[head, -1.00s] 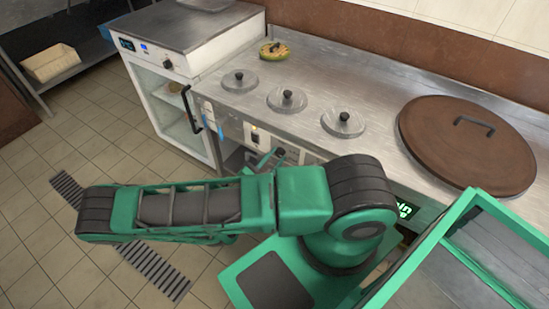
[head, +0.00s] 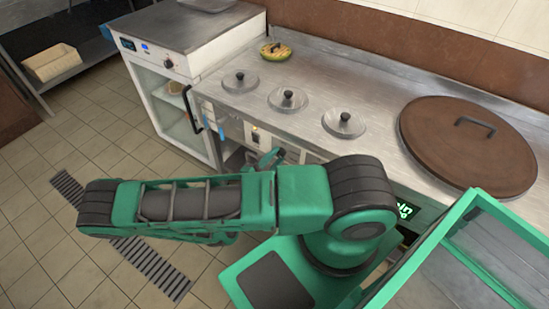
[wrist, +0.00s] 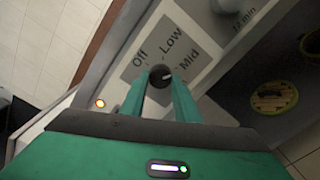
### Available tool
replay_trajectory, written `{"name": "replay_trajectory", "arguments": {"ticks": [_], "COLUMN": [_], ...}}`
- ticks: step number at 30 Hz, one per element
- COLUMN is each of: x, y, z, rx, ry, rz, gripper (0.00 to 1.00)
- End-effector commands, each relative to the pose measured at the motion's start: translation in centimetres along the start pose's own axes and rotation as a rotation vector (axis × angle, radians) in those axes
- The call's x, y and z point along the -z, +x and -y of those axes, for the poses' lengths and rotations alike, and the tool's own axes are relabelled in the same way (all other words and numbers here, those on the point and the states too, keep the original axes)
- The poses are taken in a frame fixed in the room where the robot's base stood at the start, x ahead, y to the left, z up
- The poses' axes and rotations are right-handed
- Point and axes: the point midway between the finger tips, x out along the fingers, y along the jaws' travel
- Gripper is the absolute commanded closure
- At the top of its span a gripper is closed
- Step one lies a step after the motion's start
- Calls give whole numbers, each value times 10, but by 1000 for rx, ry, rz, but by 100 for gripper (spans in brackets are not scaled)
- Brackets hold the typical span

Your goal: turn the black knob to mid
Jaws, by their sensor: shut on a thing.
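The black knob (wrist: 160,75) sits on the front panel in the wrist view, between the tips of my two green fingers. My gripper (wrist: 161,84) is shut on it. The knob's white pointer mark points right and slightly up, roughly toward the printed "Mid" label (wrist: 188,59). The "Low" label (wrist: 171,41) and "Off" label (wrist: 139,57) lie further round to the left. In the head view my gripper (head: 270,158) is at the counter's front panel, small and partly hidden by my arm.
Several lidded pots, such as one lid (head: 288,99), and a large brown lid (head: 467,145) sit on the steel counter. A black handle (head: 192,109) sticks out left of the panel. A white glass-fronted cabinet (head: 170,105) stands further left. The tiled floor is open at left.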

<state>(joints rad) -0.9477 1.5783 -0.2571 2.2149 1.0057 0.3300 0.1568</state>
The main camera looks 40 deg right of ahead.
Motion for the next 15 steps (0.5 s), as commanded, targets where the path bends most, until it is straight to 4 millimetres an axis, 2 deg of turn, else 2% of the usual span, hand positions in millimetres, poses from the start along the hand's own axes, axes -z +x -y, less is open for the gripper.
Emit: {"name": "replay_trajectory", "arguments": {"ticks": [8,9,11,15], "x": [3,3,3,2], "y": [0,0,0,0], "z": [-2,-2,-2,-1], "rx": [-4,-4,-4,-3], "ry": [6,6,5,2], "rz": [-8,-7,-7,-4], "gripper": [94,67,53,53]}}
